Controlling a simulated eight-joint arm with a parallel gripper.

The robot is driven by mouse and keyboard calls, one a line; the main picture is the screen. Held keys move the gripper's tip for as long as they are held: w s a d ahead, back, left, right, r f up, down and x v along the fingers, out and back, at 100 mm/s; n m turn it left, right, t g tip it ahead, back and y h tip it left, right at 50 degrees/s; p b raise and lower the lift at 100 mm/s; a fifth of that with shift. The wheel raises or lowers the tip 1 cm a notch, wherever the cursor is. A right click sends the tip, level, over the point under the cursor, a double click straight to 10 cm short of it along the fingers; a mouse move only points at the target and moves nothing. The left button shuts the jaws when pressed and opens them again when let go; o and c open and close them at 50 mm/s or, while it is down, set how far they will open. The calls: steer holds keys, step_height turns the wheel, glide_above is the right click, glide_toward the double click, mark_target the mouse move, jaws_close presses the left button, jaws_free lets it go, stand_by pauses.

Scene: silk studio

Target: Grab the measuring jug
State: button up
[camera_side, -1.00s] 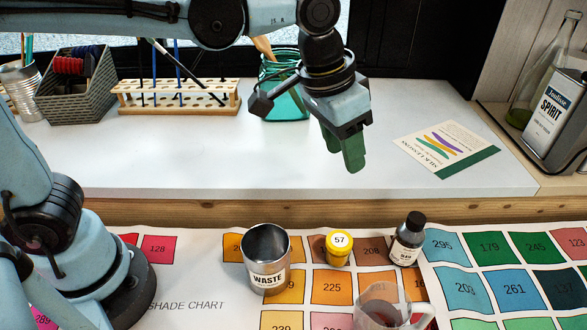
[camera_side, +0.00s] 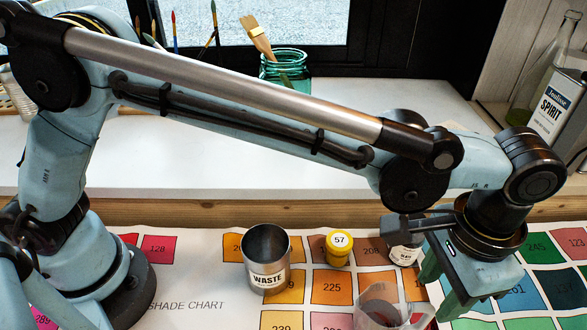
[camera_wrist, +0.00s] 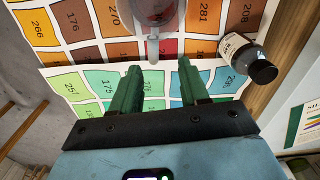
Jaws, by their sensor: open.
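The measuring jug (camera_side: 377,304) is a clear vessel with a little reddish liquid, standing on the shade chart at the bottom edge of the side view, partly cut off. In the wrist view the jug (camera_wrist: 153,14) is at the top, with its handle (camera_wrist: 153,52) pointing towards my gripper. My gripper (camera_side: 440,290) is to the right of the jug in the side view, pointing down. In the wrist view its green fingers (camera_wrist: 158,78) are spread apart and empty, with the handle beyond the tips and roughly between them.
A dark-capped bottle (camera_side: 404,254) stands close behind my gripper, partly hidden by it; it also shows in the wrist view (camera_wrist: 243,55). A yellow pot marked 57 (camera_side: 339,250) and the metal WASTE can (camera_side: 267,265) stand left of it. The shade chart (camera_side: 190,285) is clear at left.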

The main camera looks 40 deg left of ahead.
mark_target(420, 325)
steer(key=f, duration=0.6)
steer(key=shift+s+d+f, duration=0.25)
steer(key=shift+s, duration=0.05)
steer(key=shift+f, duration=0.6)
steer(key=shift+c, duration=0.4)
jaws_close()
